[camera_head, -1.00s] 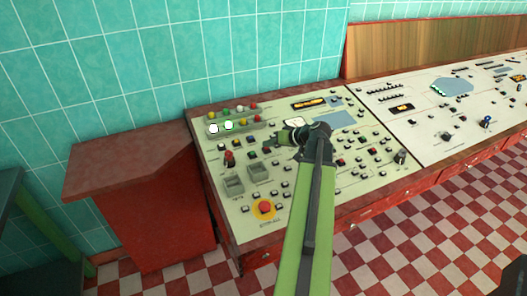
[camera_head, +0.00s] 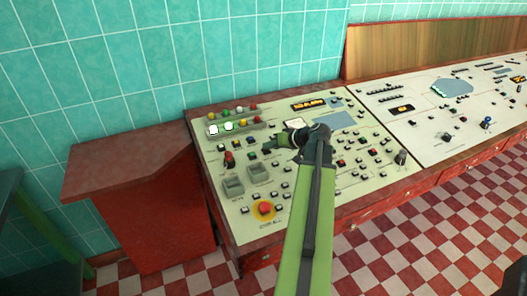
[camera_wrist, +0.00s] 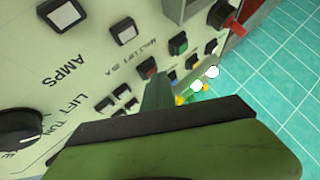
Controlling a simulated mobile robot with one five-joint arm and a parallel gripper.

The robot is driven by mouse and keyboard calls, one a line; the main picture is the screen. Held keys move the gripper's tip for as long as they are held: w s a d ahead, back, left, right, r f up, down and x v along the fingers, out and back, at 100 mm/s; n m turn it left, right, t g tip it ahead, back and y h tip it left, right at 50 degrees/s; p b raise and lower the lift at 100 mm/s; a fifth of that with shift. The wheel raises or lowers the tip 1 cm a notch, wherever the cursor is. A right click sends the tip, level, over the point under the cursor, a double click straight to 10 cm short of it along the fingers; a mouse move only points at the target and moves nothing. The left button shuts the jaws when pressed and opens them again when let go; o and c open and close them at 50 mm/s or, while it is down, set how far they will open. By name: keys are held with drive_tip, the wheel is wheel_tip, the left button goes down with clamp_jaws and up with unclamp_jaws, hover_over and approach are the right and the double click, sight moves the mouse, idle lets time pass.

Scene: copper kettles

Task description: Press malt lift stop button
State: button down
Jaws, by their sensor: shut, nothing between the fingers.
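A red square button (camera_wrist: 148,67) in a black frame sits on the cream panel in the wrist view, close to the lettering "MALT LIFT 20 A". A green button (camera_wrist: 178,43) lies up and right of it. My gripper (camera_wrist: 158,88) is shut and empty, its narrow tip just below the red button in that view. I cannot tell whether the tip touches the panel. In the head view my gripper (camera_head: 267,148) is over the left part of the panel, and it hides some buttons there.
The control panel (camera_head: 299,208) is crowded with buttons. A red mushroom button on a yellow disc (camera_head: 264,208) stands near the front edge. A red knob (camera_head: 229,158) is left of my gripper, and lit lamps (camera_head: 228,126) are behind it. The tiled wall (camera_head: 120,80) closes the back.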

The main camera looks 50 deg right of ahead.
drive_tip(key=shift+s+a+r+p, duration=0.1)
drive_tip(key=shift+s+r+p, duration=0.05)
drive_tip(key=shift+r+p, duration=0.6)
drive_tip(key=shift+r, duration=0.1)
drive_tip(key=r+p, duration=0.2)
drive_tip(key=s+r+p, duration=0.1)
drive_tip(key=r+p, duration=0.1)
drive_tip(key=p, duration=0.1)
drive_tip(key=shift+a+r, duration=0.15)
drive_tip(key=shift+r, duration=0.2)
idle(0.4)
